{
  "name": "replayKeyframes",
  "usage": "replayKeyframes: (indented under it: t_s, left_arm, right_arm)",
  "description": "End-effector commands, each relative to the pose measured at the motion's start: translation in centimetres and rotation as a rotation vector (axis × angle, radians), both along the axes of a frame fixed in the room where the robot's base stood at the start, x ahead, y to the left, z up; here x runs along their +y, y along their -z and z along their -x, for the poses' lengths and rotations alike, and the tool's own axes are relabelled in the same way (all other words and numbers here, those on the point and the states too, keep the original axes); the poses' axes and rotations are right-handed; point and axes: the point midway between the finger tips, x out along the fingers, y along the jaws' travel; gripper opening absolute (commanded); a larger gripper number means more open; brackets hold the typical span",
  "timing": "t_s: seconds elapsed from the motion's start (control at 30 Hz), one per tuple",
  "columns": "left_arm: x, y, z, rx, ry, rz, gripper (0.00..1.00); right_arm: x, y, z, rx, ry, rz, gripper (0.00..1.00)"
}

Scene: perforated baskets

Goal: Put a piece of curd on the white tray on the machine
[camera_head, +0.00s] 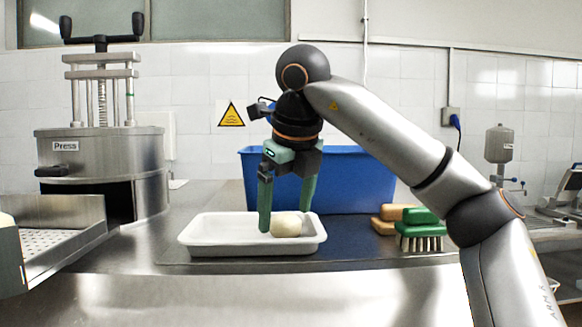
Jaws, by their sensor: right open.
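A pale, roundish piece of curd (287,225) lies in the white tray (215,246), toward its right half. The tray sits on the steel surface in front of a blue bin. My right gripper (284,220) comes down over the tray from above, its green fingers open and pointing down. One finger is at the left of the curd, reaching into the tray; the other is behind or beside its right side. I cannot tell whether either finger touches the curd. My left gripper is not in view.
A steel press (100,160) with a screw and handle stands at the left. A blue bin (350,180) stands behind the tray. Brushes (420,232) with green and tan backs lie right of the tray. The steel counter in front (300,290) is clear.

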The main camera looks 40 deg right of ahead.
Motion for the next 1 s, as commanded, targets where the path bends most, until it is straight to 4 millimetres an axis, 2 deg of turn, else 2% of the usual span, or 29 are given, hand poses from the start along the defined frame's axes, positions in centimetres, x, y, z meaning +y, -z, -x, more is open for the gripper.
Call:
replayKeyframes:
  t_s: [0.03, 0.1, 0.37, 0.63, 1.0]
  left_arm:
    - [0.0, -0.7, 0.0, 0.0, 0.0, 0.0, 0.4]
    - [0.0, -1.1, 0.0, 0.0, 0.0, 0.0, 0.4]
    - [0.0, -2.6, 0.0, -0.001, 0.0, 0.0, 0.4]
    - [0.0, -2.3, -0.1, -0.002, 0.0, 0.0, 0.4]
    - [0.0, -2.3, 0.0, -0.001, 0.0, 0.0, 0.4]
  right_arm:
    - [0.2, -1.4, 0.4, -0.006, 0.001, 0.002, 0.92]
    - [0.5, -2.7, 0.9, -0.006, 0.001, 0.003, 0.92]
    - [1.6, -7.2, 2.8, -0.005, 0.002, 0.002, 0.92]
    - [2.1, -9.0, 3.6, -0.001, 0.0, 0.001, 0.92]
    - [2.1, -9.1, 3.7, 0.0, 0.0, 0.0, 0.92]
